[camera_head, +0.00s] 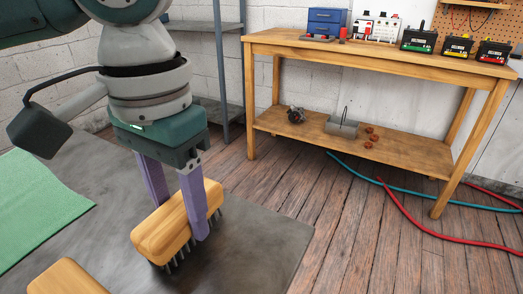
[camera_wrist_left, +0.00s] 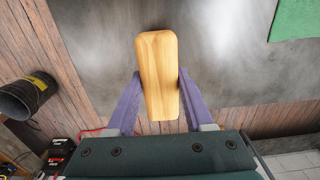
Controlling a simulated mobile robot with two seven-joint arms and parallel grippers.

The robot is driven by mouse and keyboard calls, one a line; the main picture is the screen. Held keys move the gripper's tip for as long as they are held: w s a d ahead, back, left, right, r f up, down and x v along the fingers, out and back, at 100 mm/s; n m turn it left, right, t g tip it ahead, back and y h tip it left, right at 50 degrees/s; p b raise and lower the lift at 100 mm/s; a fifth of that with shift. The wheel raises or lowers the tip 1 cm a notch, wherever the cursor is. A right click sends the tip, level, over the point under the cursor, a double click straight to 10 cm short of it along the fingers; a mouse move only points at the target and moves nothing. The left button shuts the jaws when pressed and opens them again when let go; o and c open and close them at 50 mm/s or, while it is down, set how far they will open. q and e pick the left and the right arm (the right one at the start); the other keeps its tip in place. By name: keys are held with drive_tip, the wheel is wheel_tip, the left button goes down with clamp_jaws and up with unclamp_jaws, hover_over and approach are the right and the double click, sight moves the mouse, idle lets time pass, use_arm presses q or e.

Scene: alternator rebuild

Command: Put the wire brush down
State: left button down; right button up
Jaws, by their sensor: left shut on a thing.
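The wire brush (camera_head: 165,232) has a pale wooden block back with dark bristles pointing down. My left gripper (camera_head: 178,213) is shut on the brush, with one purple finger on each side of the block. The brush is over the grey metal tabletop (camera_head: 262,232), near its right part. I cannot tell whether the bristles touch the surface. In the left wrist view the wooden back (camera_wrist_left: 160,75) shows between the two fingers (camera_wrist_left: 158,98). My right gripper is not in view.
Another wooden block (camera_head: 66,279) shows at the bottom left edge. A green mat (camera_head: 38,203) lies at the left. Bare metal surrounds the brush. Beyond the tabletop, a wooden workbench (camera_head: 380,60) holds batteries and a blue box (camera_head: 326,21). Red and blue hoses lie on the floor.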

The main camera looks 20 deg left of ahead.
sight(180, 205)
use_arm(q)
drive_tip(key=shift+f, duration=0.1)
drive_tip(key=shift+c, duration=1.4)
unclamp_jaws()
wheel_tip(180, 205, up, 12)
drive_tip(key=p, duration=0.3)
drive_tip(key=shift+d, duration=0.1)
